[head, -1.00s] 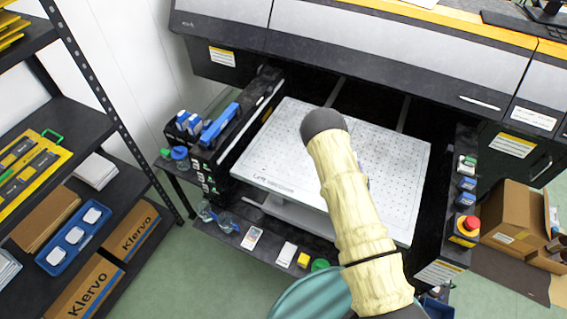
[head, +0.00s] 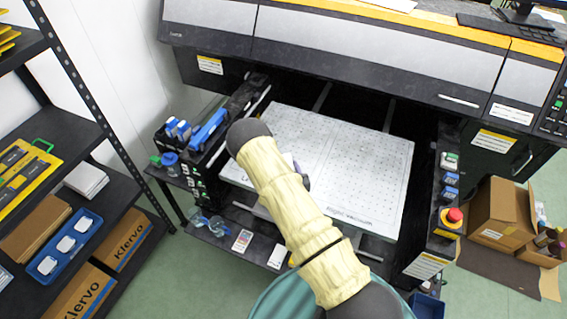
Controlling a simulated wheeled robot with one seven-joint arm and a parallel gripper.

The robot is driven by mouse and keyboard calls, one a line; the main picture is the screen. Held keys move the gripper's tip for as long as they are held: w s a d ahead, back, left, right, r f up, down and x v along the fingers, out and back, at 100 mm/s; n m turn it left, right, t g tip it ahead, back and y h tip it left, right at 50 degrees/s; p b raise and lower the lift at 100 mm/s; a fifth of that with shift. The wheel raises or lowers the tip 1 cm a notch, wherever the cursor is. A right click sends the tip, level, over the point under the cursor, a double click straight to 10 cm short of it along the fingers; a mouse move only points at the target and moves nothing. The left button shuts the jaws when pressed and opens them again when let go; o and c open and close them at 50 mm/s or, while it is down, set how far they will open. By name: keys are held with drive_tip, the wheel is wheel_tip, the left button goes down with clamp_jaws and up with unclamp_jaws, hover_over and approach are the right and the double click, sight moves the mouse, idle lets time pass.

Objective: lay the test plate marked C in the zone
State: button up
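No plate with a readable C shows in the head view. The white perforated bed (head: 380,160) of the printer lies inside the machine's open bay, with small dark print along its front edge. I cannot make out a marked zone on it. My cream-sleeved arm crosses in front of the bed and hides its middle and front left. A small dark and pale purple piece (head: 301,178) shows just past the right side of the sleeve, over the bed; it may be part of my gripper. The fingers and anything in them are hidden.
Left, a dark shelf holds a blue tray (head: 47,266) with several white pieces and Klervo boxes (head: 122,244). A blue-handled tool (head: 208,130) lies on the bay's left side. A red stop button (head: 453,215) and cardboard boxes (head: 500,212) are at right. The bed's right part looks clear.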

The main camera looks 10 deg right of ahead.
drive_tip(key=shift+w, duration=0.1)
drive_tip(key=w+h+b, duration=0.1)
drive_tip(key=b, duration=0.1)
drive_tip(key=w+m+h+b, duration=0.1)
drive_tip(key=b, duration=0.2)
drive_tip(key=w+m+h+b, duration=0.1)
drive_tip(key=w+b, duration=0.1)
drive_tip(key=shift+w+d+f+b, duration=0.1)
drive_tip(key=shift+d+f+b, duration=0.25)
drive_tip(key=shift+d+f, duration=0.05)
drive_tip(key=w+m+h+b, duration=0.1)
drive_tip(key=b, duration=0.1)
drive_tip(key=w+m+h+b, duration=0.1)
drive_tip(key=b, duration=0.2)
drive_tip(key=shift+d+g, duration=0.25)
drive_tip(key=shift+g, duration=0.05)
drive_tip(key=m+h+b, duration=0.1)
drive_tip(key=b, duration=0.3)
drive_tip(key=m+g+h+b, duration=0.1)
drive_tip(key=h+b, duration=0.1)
drive_tip(key=b, duration=0.2)
drive_tip(key=w+a+f+m+g+h+b, duration=0.1)
drive_tip(key=b, duration=0.4)
drive_tip(key=shift+w+h, duration=0.1)
drive_tip(key=shift+h, duration=0.2)
drive_tip(key=shift+r, duration=0.15)
wheel_tip(320, 180, down, 6)
drive_tip(key=shift+r, duration=0.1)
drive_tip(key=shift+f, duration=0.25)
